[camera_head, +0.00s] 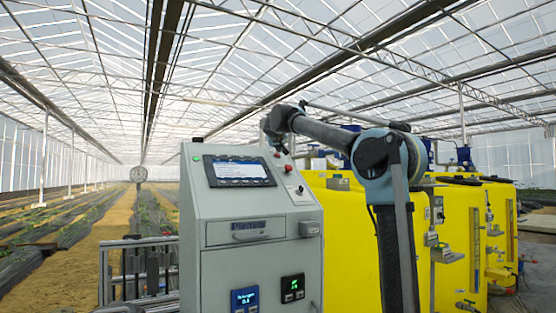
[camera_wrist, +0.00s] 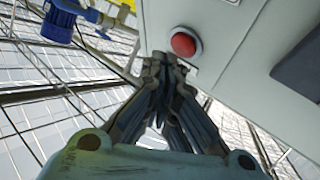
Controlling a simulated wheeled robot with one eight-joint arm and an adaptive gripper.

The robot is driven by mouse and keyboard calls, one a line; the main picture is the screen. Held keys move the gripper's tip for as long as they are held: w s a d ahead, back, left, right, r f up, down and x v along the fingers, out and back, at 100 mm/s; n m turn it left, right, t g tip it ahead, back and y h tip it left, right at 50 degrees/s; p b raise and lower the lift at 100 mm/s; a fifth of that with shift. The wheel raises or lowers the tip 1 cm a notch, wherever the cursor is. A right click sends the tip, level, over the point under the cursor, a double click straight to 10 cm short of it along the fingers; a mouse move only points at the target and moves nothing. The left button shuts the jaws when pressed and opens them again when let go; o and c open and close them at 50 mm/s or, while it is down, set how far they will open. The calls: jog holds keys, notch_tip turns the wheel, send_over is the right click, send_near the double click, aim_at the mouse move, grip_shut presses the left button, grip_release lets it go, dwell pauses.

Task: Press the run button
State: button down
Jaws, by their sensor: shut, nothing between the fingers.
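The grey control cabinet (camera_head: 215,225) stands in the middle of the head view with a tilted screen (camera_head: 240,171) on its sloped face. Small controls sit right of the screen, among them a red one (camera_head: 300,190). I cannot read any label, so I cannot tell which control is the run button. In the wrist view my gripper (camera_wrist: 165,62) is shut and empty, its fingertips close to the pale panel (camera_wrist: 215,25). A round red button (camera_wrist: 185,43) lies just beyond and right of the fingertips; I cannot tell whether they touch the panel. The head view does not show the fingertips clearly.
Yellow tanks (camera_head: 350,240) stand right of and behind the cabinet. A drawer-like front (camera_head: 245,231) and two small displays (camera_head: 245,299) (camera_head: 292,288) are on its lower face. A blue pump (camera_wrist: 62,20) shows at the wrist view's upper left. Planted rows lie open at left.

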jog(key=shift+r, duration=0.1)
jog(key=s+r, duration=0.1)
jog(key=d+r, duration=0.1)
jog(key=s+d+r, duration=0.1)
jog(key=shift+s+r, duration=0.25)
jog(key=shift+s, duration=0.1)
dwell(0.4)
dwell(0.5)
jog(key=s+d+f+m+g+h, duration=0.1)
jog(key=s+d+f+g, duration=0.1)
jog(key=s+d+f, duration=0.55)
jog(key=s+d+f+m+g+h, duration=0.15)
jog(key=s+d+f, duration=0.25)
jog(key=d+f, duration=0.65)
jog(key=s+d+f+m+g+h, duration=0.1)
jog(key=s+d+f+g+h, duration=0.15)
jog(key=s+d+f, duration=0.6)
jog(key=s+f+g+y, duration=0.1)
jog(key=s+f+g, duration=0.1)
jog(key=s+f, duration=0.8)
jog(key=s+f+g+y, duration=0.2)
jog(key=s+f, duration=0.9)
jog(key=f, duration=0.8)
jog(key=s+d+f+g+y, duration=0.1)
jog(key=s+f+g, duration=0.2)
jog(key=s+f, duration=0.7)
notch_tip(320, 180, down, 5)
jog(key=shift+s+r+n+g+y, duration=0.15)
jog(key=shift+s+n+g+y, duration=0.15)
jog(key=shift+n+y, duration=0.1)
